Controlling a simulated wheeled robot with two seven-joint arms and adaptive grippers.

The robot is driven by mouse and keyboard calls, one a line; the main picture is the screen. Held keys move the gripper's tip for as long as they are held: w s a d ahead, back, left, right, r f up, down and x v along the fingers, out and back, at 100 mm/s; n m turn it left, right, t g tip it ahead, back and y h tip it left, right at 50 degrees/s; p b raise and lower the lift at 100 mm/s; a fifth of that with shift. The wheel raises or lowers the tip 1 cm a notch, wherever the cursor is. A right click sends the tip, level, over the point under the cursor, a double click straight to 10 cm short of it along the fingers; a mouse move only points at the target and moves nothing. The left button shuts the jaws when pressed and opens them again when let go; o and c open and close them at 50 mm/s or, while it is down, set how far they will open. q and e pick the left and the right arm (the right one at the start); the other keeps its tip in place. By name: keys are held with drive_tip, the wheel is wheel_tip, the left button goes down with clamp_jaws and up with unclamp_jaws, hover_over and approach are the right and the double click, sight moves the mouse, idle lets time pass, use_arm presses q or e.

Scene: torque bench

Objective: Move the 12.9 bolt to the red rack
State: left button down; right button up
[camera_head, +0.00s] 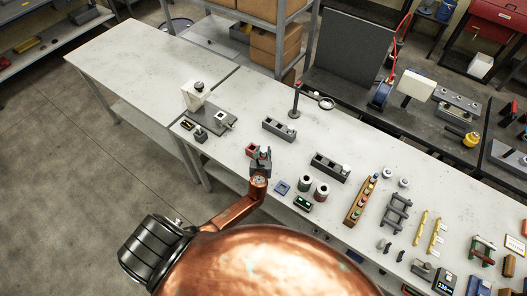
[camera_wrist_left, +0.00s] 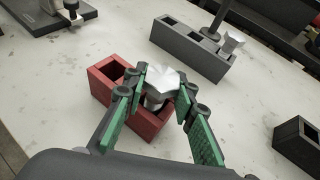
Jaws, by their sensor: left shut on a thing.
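The red rack (camera_wrist_left: 105,88) stands on the bench; an empty square pocket shows at its left end. It also shows in the head view (camera_head: 250,149), partly behind my left gripper. My left gripper (camera_head: 261,157) is over the rack's right part. In the left wrist view its green-padded fingers (camera_wrist_left: 162,90) are shut on a silver hex-headed bolt (camera_wrist_left: 163,80), head up and shank down. The bolt stands over the rack's right end; I cannot tell whether its tip is inside a pocket. No grade marking is readable. My right gripper is not in view.
A grey rack (camera_wrist_left: 185,50) behind has empty pockets and a silver bolt (camera_wrist_left: 232,40) at its right end. A dark rack (camera_head: 328,167) is to the right. A dark post (camera_head: 296,100) rises behind the grey rack. The bench's left part is clear.

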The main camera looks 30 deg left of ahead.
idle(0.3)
use_arm(q)
drive_tip(key=c, duration=1.5)
unclamp_jaws()
drive_tip(key=shift+f, duration=0.1)
drive_tip(key=v, duration=1.2)
drive_tip(key=shift+s, duration=0.1)
